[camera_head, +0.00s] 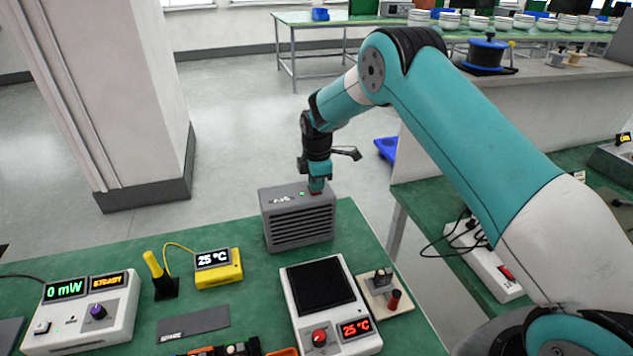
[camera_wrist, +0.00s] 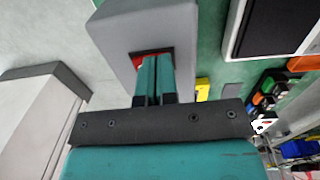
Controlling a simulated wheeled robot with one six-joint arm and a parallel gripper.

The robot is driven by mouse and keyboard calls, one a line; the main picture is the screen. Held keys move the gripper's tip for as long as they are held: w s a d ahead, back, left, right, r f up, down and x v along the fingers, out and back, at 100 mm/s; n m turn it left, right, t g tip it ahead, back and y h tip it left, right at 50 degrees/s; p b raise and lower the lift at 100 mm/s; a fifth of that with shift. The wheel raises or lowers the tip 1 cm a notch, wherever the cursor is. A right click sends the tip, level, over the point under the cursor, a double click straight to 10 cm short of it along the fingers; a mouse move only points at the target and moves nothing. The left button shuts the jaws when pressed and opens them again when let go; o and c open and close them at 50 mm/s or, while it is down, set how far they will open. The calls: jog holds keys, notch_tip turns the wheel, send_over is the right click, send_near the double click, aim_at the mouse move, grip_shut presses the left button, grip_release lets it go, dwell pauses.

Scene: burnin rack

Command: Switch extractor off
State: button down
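The extractor, a grey box with a slatted front (camera_head: 300,228), stands at the far edge of the green bench. A small green light (camera_head: 302,194) glows on its top, beside small white marks. My gripper (camera_head: 316,188) points down at the top's right end. In the wrist view the extractor's grey top (camera_wrist: 185,22) shows a dark-framed red switch (camera_wrist: 133,63). My gripper's teal fingers (camera_wrist: 154,62) are together with nothing seen between them, and their tips are over or on the switch. They hide much of it, so contact and the switch's position cannot be told.
In front are a yellow thermometer (camera_head: 219,273) reading 25 °C, a hot plate (camera_head: 342,334) with a red knob and 25 °C display, and a meter (camera_head: 80,322) reading 0 mW and STEADY. A pale block with a red part (camera_head: 376,291) sits right of the hot plate.

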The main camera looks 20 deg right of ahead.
notch_tip(320, 180, up, 14)
jog(key=b, duration=0.1)
jog(key=shift+s+b, duration=0.3)
jog(key=shift+b, duration=0.05)
jog(key=shift+f+b, duration=0.15)
jog(key=shift+b, duration=0.2)
jog(key=shift+w+a+r+t+b, duration=0.3)
jog(key=shift+t+b, duration=0.2)
jog(key=shift+b, duration=1.5)
jog(key=shift+f, duration=0.1)
jog(key=f+p, duration=0.1)
jog(key=f, duration=0.3)
jog(key=w+f+p, duration=0.1)
jog(key=f, duration=0.4)
jog(key=f+p, duration=0.2)
jog(key=f, duration=0.2)
jog(key=shift+w+f, duration=0.3)
jog(key=shift+f, duration=0.15)
